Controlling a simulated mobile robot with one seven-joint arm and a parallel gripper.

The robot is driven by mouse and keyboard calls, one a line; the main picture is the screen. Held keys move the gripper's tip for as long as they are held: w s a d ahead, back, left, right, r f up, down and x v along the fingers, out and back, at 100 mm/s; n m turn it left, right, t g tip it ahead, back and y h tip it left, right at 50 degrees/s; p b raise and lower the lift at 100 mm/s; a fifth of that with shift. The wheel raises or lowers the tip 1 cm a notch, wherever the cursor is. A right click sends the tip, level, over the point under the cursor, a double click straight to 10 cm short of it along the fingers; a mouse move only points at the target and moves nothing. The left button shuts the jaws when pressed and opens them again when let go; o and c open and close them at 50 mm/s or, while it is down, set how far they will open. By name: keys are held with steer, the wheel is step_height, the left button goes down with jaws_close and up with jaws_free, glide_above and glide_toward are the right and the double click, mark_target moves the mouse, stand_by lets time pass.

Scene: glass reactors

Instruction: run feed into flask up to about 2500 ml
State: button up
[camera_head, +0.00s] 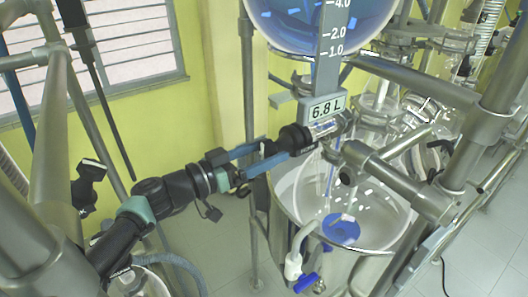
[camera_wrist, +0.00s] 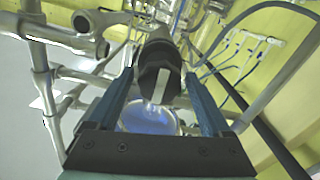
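The feed vessel (camera_head: 318,22) at the top holds blue liquid. A grey scale beside it reads 4.0, 2.0 and 1.0, and its display (camera_head: 327,108) shows 6.8 L. A black valve knob (camera_head: 296,139) sits below the display; it also shows in the wrist view (camera_wrist: 160,55). My gripper (camera_head: 275,155) reaches it from the left. In the wrist view its blue fingers (camera_wrist: 160,76) stand apart on either side of the knob, with narrow gaps; contact is not clear. Below, a wide clear flask (camera_head: 385,213) in a metal surround has a small blue patch (camera_head: 340,229) low inside.
A blue-handled drain valve (camera_head: 306,282) hangs at the lower front of the flask. Steel frame tubes (camera_head: 395,180) cross close on the right and a thick post stands at the left. More glassware (camera_head: 420,110) is behind on the right. Floor shows at the lower right.

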steer(key=shift+o, duration=0.3)
steer(key=shift+s+a+f, duration=0.1)
steer(key=shift+s+a, duration=0.05)
steer(key=shift+a, duration=0.15)
steer(key=b+v, duration=0.7)
steer(key=v, duration=0.5)
steer(key=shift+s+a, duration=0.1)
stand_by(6.1)
